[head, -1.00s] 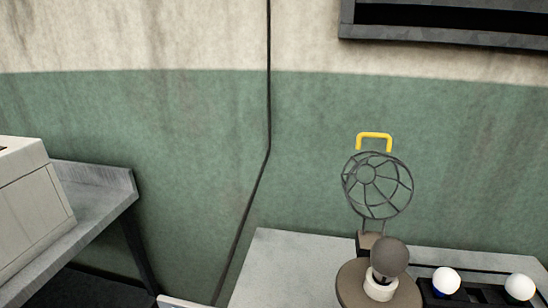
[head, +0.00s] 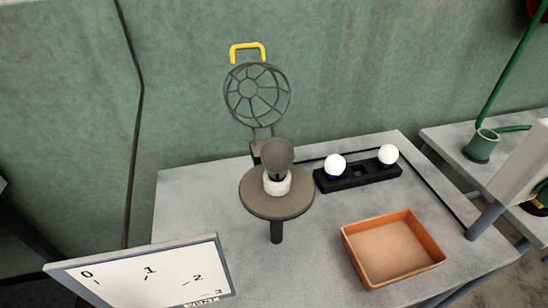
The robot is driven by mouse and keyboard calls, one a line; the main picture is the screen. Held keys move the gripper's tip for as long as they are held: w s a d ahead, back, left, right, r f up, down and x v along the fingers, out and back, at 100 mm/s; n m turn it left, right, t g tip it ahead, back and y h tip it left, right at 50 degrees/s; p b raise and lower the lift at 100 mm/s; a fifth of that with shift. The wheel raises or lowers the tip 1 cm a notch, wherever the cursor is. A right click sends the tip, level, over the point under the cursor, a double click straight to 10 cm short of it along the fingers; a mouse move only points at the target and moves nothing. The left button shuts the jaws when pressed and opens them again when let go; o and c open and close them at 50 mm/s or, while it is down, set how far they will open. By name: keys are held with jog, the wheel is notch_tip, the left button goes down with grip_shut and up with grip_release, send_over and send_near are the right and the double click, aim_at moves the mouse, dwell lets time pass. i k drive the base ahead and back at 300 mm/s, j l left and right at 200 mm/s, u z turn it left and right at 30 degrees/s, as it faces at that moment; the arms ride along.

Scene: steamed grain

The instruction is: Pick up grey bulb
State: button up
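The grey bulb (head: 277,154) sits upright in a white socket (head: 277,184) on a round brown base (head: 254,205). The base stands on a post over the grey table (head: 190,208). An open wire cage (head: 257,92) with a yellow handle (head: 247,46) stands behind the bulb. My gripper is not in view.
A black holder (head: 358,180) with two white bulbs (head: 335,166) (head: 388,154) lies right of the base. An orange tray (head: 350,256) looks empty at front right. A white dial panel (head: 150,275) stands at front left. A second table with a green cup (head: 481,148) is at right.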

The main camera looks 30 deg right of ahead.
aim_at(277, 156)
jog(key=k+j+z, duration=0.2)
jog(key=j, duration=0.25)
jog(key=j+z, duration=0.15)
jog(key=j, duration=0.25)
jog(key=k+j+z, duration=0.2)
jog(key=j, duration=0.2)
jog(key=k+j+z, duration=0.2)
jog(key=j, duration=0.2)
jog(key=i, duration=0.1)
